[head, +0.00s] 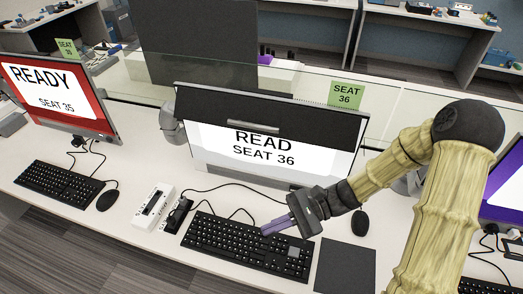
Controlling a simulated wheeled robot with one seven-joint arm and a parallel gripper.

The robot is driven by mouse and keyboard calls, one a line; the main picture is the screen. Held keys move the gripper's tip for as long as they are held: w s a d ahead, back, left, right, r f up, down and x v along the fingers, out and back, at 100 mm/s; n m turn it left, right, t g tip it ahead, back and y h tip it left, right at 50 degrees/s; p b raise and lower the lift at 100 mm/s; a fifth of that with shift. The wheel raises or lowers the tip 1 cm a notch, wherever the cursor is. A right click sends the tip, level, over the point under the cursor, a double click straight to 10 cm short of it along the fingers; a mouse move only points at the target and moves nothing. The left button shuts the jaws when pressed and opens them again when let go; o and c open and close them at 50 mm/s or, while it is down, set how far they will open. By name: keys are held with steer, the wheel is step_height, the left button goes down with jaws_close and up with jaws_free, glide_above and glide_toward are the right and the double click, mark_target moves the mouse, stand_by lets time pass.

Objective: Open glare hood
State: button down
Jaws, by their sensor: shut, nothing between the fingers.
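The glare hood (240,105) is a dark flap with a light grey handle bar (253,127). It hangs over the top of the seat 36 monitor (275,150) and covers the upper part of the screen, where "READ" and "SEAT 36" show below it. My gripper (268,232) is shut and empty, with purple fingertips pointing left over the right part of the keyboard (235,241). It is in front of the monitor, below the hood and its handle and apart from them.
A green seat 36 sign (346,95) stands on the glass divider behind the monitor. A white box (153,207), a mouse (360,222) and a dark pad (344,267) lie on the white desk. The seat 35 monitor (58,92) is at left. A purple-edged screen (504,186) is at right.

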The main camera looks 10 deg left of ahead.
mark_target(257, 117)
steer(key=w+r+m+t+y+b, duration=0.1)
steer(key=w+m+t+y+b, duration=0.4)
steer(key=w+m+t+y, duration=0.7)
steer(key=shift+w+d+r+y, duration=0.4)
steer(key=shift+w+y, duration=0.1)
steer(key=shift+w, duration=0.75)
steer(key=d+r+p+x, duration=0.1)
steer(key=d+p+x, duration=0.1)
steer(key=x, duration=1.1)
steer(key=shift+r+p, duration=0.4)
steer(key=shift+p, duration=0.5)
steer(key=shift+s+a, duration=0.1)
steer(key=shift+r+m, duration=0.1)
steer(key=shift+m, duration=0.2)
